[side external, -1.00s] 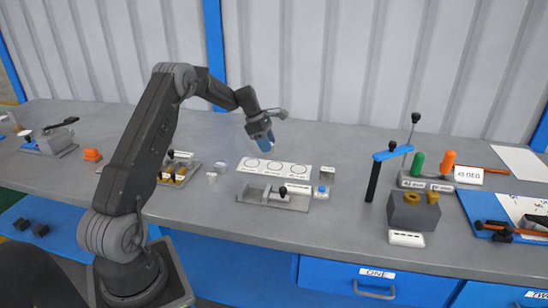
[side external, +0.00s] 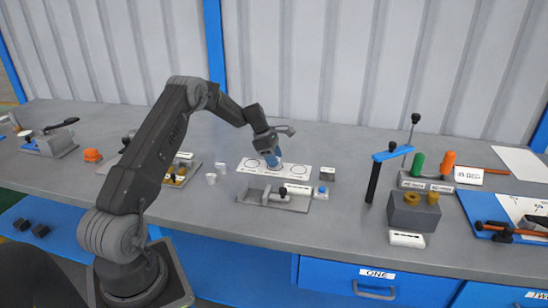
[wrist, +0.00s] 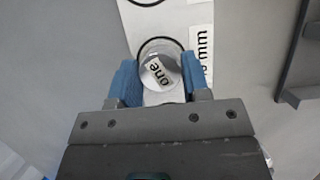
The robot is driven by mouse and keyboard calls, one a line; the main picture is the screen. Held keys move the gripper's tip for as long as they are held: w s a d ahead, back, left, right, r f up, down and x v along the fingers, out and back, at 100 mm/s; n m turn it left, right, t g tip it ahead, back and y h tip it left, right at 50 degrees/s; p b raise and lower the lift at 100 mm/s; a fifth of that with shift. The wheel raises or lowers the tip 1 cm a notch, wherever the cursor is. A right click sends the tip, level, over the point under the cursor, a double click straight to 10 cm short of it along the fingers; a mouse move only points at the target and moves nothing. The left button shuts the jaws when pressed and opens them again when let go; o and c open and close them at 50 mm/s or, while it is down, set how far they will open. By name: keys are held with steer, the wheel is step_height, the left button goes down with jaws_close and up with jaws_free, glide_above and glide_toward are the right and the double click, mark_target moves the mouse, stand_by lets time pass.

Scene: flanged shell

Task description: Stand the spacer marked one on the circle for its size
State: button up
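The spacer marked one (wrist: 158,74) is a pale round piece with a "one" label on its top. It sits between the blue fingers of my gripper (wrist: 158,82), which touch it on both sides. A white card (side external: 246,170) with printed circles lies on the bench. In the side view my gripper (side external: 272,160) points down over the card's middle circle. In the wrist view a circle's black outline (wrist: 160,40) shows around the spacer's far side; its near part is hidden. I cannot tell whether the spacer touches the card.
Bench behind the card is clear.

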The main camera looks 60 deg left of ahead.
steer(key=o, duration=0.4)
steer(key=shift+r, duration=0.1)
steer(key=v, duration=1.2)
steer(key=s+d+r+m+y, duration=0.1)
steer(key=s+d+r+m, duration=0.2)
steer(key=d+r+m, duration=0.6)
steer(key=s+d+r+m+y, duration=0.1)
steer(key=s+d+r+m, duration=0.3)
steer(key=d, duration=0.9)
steer(key=s+d+m, duration=0.4)
steer(key=s, duration=0.2)
steer(key=s+d+f+m+t, duration=0.1)
steer(key=s+d+m, duration=0.4)
steer(key=s, duration=0.2)
steer(key=s+d+m+t+y, duration=0.1)
steer(key=s+d+m, duration=0.4)
steer(key=s, duration=0.2)
steer(key=shift+d+f, duration=0.15)
steer(key=shift+d, duration=0.1)
